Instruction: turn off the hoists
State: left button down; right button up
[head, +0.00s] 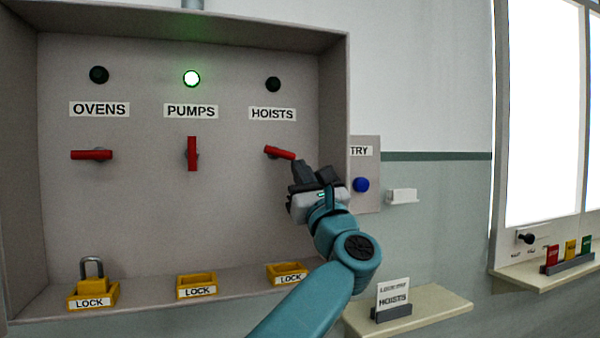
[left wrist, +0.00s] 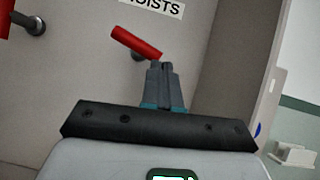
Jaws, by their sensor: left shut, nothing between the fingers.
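The red hoists handle (head: 279,152) sits under the HOISTS label (head: 272,114) and lies close to horizontal, its right end a little lower. The lamp above it (head: 273,84) is dark. My left gripper (head: 298,167) is shut and empty, its tips at or just below the handle's right end. In the left wrist view the closed fingertips (left wrist: 161,66) are beside the lower right end of the red handle (left wrist: 136,43); I cannot tell whether they touch. My right gripper is not in view.
The ovens handle (head: 92,155) is horizontal with a dark lamp. The pumps handle (head: 192,153) is vertical under a lit green lamp (head: 191,78). Yellow lock trays (head: 197,286) line the box's bottom ledge, the left one with a padlock (head: 92,270). A HOISTS card (head: 393,293) stands on a shelf at right.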

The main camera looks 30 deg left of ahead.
pick_arm(q)
jog(key=shift+w+r+p, duration=0.2)
jog(key=shift+p, duration=0.1)
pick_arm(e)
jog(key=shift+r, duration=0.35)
pick_arm(q)
jog(key=shift+d+r, duration=0.1)
jog(key=shift+d, duration=0.05)
dwell(0.4)
